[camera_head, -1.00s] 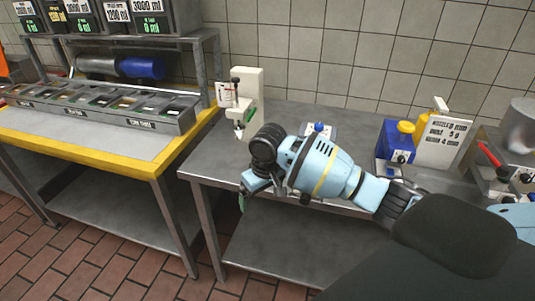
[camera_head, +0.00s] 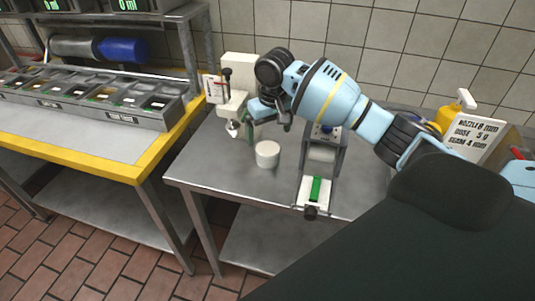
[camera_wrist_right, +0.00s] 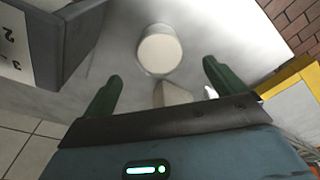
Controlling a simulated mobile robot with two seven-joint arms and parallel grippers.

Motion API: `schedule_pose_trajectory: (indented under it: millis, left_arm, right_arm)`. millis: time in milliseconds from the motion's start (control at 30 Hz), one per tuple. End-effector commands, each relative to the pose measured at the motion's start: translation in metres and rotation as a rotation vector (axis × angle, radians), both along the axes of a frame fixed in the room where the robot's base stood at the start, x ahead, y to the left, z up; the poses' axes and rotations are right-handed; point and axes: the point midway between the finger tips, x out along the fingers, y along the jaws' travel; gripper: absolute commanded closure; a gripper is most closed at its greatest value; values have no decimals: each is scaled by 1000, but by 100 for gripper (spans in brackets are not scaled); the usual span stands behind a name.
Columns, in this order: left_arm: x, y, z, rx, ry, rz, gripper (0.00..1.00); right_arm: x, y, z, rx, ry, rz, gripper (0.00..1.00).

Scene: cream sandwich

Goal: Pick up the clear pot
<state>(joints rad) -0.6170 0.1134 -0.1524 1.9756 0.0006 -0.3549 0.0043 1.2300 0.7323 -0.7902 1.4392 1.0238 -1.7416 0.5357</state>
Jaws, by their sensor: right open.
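A small round pot (camera_head: 267,155) with pale cream contents stands upright on the steel table (camera_head: 225,165). In the right wrist view the pot (camera_wrist_right: 159,50) shows from above, with a thin clear-looking rim around the cream. My right gripper (camera_head: 268,124) is just above and behind the pot in the head view, partly hidden by its own wrist. In the right wrist view its green fingers (camera_wrist_right: 162,74) are spread wide and empty, with the pot beyond their tips, apart from them. My left gripper is not in view.
A white dispenser (camera_head: 240,75) stands close left of my right gripper. A grey device with a green-marked front (camera_head: 315,188) stands right of the pot. A yellow-edged counter with ingredient bins (camera_head: 90,103) is at left. The table's front left is clear.

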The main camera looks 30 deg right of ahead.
Motion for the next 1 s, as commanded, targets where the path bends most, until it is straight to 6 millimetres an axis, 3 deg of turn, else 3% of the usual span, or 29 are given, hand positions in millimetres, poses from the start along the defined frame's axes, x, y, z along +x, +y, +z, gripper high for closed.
schedule_pose_trajectory:
  millis: [200, 467, 800, 1000]
  left_arm:
    - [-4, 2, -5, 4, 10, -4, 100]
    - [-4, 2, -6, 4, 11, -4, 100]
    - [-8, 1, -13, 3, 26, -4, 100]
    - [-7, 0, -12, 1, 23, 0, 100]
  right_arm:
    - [2, -1, -23, -2, 6, 0, 4]
    - [3, 0, -32, -1, 3, 1, 4]
    - [8, -1, -74, -1, 2, 1, 4]
    - [9, -1, -77, -1, 0, 1, 4]
